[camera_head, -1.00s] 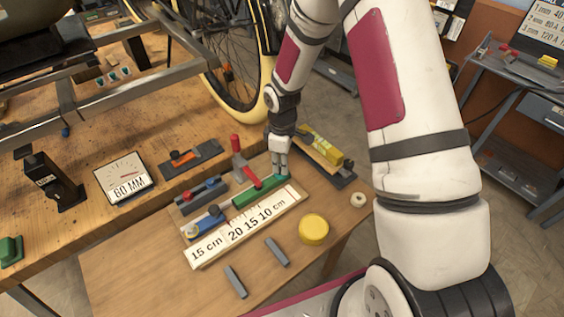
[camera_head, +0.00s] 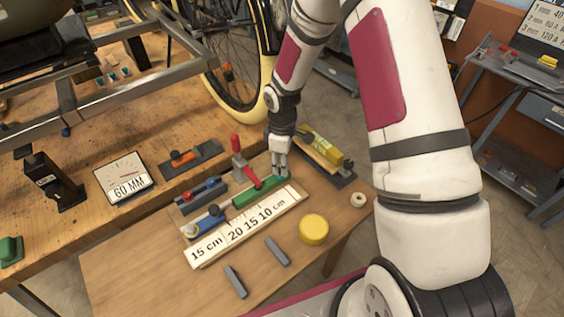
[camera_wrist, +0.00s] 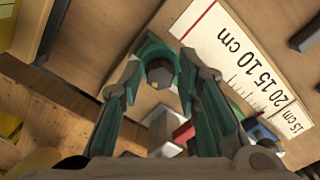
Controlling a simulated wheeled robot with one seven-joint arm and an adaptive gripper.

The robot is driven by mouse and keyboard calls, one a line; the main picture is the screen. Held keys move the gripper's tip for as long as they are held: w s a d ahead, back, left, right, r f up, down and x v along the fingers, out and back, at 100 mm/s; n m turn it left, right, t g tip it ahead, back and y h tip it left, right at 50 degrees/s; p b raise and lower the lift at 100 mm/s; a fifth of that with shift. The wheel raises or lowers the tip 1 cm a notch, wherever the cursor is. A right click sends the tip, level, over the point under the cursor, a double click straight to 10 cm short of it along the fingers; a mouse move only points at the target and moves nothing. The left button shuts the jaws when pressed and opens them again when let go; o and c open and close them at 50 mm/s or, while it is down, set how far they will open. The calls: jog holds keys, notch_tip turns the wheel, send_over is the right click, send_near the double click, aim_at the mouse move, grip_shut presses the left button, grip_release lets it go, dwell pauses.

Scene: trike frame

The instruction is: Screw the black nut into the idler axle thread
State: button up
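My gripper (camera_head: 279,170) points down at the right end of a green block (camera_head: 250,193) beside the white ruler strip on the small wooden table. In the wrist view my two fingers (camera_wrist: 160,75) stand on either side of a small dark, flat-sided piece (camera_wrist: 160,72), which looks like the black nut. Teal-green surfaces lie around it. I cannot tell whether the fingers press on it. The idler axle thread cannot be made out in either view.
The ruler strip (camera_head: 215,250) lies in front of the green block. A red-handled clamp (camera_head: 240,160) stands just left of my gripper. A yellow round tub (camera_head: 314,229), two grey bars and a pale ring (camera_head: 357,200) lie nearby. A metal frame (camera_head: 60,100) and wheel stand behind.

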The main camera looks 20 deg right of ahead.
jog(key=shift+n, duration=0.8)
jog(key=shift+n, duration=0.9)
jog(key=shift+n, duration=0.8)
jog(key=shift+w+n, duration=0.15)
jog(key=shift+n, duration=1.65)
jog(key=shift+n, duration=0.8)
